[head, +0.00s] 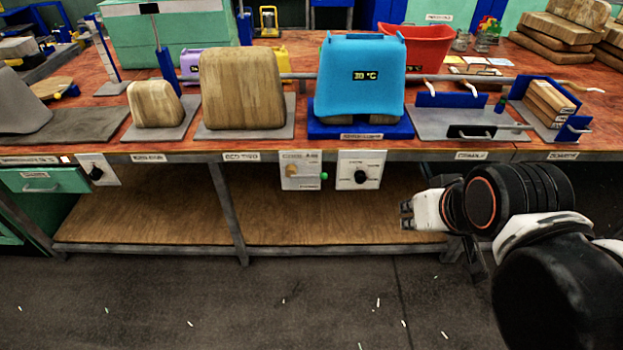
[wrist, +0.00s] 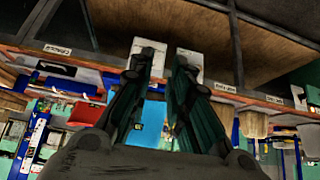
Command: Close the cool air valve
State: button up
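A pale control panel (head: 301,170) hangs on the bench's front edge, with small print that seems to end in "AIR". It carries a brass-coloured valve knob (head: 292,170) and a green button (head: 323,176). Which way the knob is turned is too small to tell. My gripper (head: 407,213) is below the bench edge, to the right of the panel and apart from it. In the wrist view my gripper (wrist: 160,72) has its two dark green fingers spread with nothing between them. Part of the panel (wrist: 188,56) shows beyond the right finger, knob hidden.
A white panel with a black dial (head: 360,169) sits between my gripper and the valve panel. A blue press (head: 360,85) reading about 30 °C stands above. The wooden lower shelf (head: 330,215) is empty. Another black-knob panel (head: 98,170) is far left.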

jog(key=shift+o, duration=1.4)
jog(key=w+a+r+n+g+p, duration=0.1)
jog(key=w+r+n, duration=0.15)
jog(key=w, duration=0.35)
jog(key=w+a+r+n+p, duration=0.1)
jog(key=w+a+r+n, duration=0.15)
jog(key=w, duration=0.35)
jog(key=n+g+p, duration=0.4)
jog(key=n, duration=0.9)
send_over(307, 177)
jog(key=s, duration=0.3)
notch_tip(307, 177, down, 22)
jog(key=r, duration=0.1)
jog(key=w+f+b, duration=0.1)
jog(key=f, duration=0.3)
jog(key=w+f+b, duration=0.1)
jog(key=f, duration=0.4)
jog(key=w+f+b, duration=0.1)
jog(key=f+b, duration=0.1)
jog(key=f, duration=0.2)
jog(key=shift+f, duration=0.35)
